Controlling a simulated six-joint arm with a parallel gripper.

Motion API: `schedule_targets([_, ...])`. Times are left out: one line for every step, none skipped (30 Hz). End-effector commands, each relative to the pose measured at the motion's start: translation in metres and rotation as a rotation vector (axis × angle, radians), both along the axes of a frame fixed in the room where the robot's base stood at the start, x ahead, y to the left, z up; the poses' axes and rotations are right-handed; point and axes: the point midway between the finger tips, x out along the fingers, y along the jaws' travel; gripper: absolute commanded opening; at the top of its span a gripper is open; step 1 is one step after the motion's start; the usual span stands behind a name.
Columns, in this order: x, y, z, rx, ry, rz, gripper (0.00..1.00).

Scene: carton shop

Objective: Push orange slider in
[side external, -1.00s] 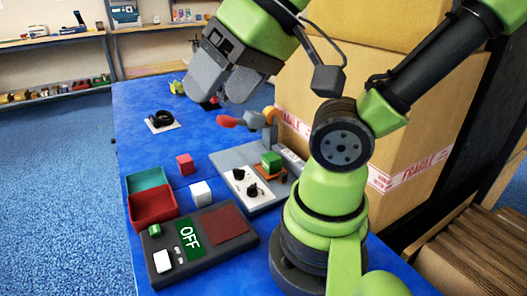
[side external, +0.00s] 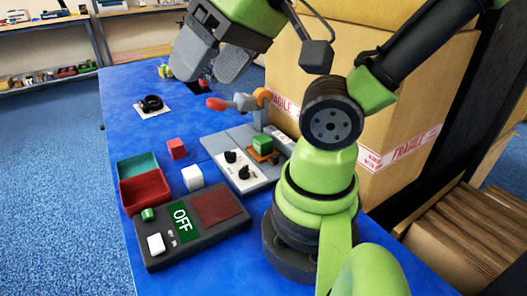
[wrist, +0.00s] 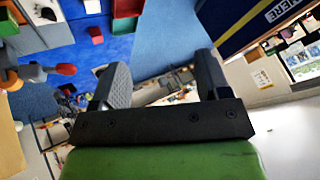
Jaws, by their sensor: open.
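An orange-brown piece (side external: 274,159), which looks like the slider, shows at the right end of the grey and white panel (side external: 217,142). A green block (side external: 263,143) sits on or over it and hides part of it. My gripper (side external: 209,68) is open and empty, high above the blue table, behind and to the left of the panel in the side view. In the wrist view my gripper (wrist: 163,80) has its two fingers wide apart with nothing between them. I cannot make out the orange piece clearly there.
Black knobs (side external: 244,172) stand on the panel. A red-tipped lever (side external: 217,104) stands behind it. A red cube (side external: 177,149), white cube (side external: 192,177), red tray (side external: 146,188) and OFF-display box (side external: 211,233) lie left and front. Large cartons (side external: 395,105) block the right.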

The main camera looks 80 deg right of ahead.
Motion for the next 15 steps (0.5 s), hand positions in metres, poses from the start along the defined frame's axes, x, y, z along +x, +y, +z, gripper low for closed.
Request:
schedule_targets([0.0,0.0,0.0,0.0,0.0,0.0,0.7])
schedule_targets([0.0,0.0,0.0,0.0,0.0,0.0,0.7])
schedule_targets([0.0,0.0,0.0,0.0,0.0,0.0,0.7])
schedule_targets([0.0,0.0,0.0,0.0,0.0,0.0,0.7])
schedule_targets([0.0,0.0,0.0,0.0,0.0,0.0,0.7])
schedule_targets([0.0,0.0,0.0,0.0,0.0,0.0,0.67])
schedule_targets([0.0,0.0,0.0,0.0,0.0,0.0,0.6])
schedule_targets([0.0,0.0,0.0,-0.002,0.002,-0.002,0.54])
schedule_targets([0.002,-0.002,0.0,-0.005,0.009,-0.007,0.45])
schedule_targets([0.004,-0.004,-0.001,-0.009,0.019,-0.013,0.45])
schedule_targets([0.006,-0.006,-0.001,-0.015,0.033,-0.021,0.45])
schedule_targets([0.011,-0.011,-0.003,-0.026,0.059,-0.037,0.45])
schedule_targets([0.015,-0.016,-0.005,-0.036,0.083,-0.052,0.45])
schedule_targets([0.02,-0.021,-0.007,-0.047,0.112,-0.067,0.45])
schedule_targets([0.027,-0.031,-0.01,-0.061,0.155,-0.092,0.45])
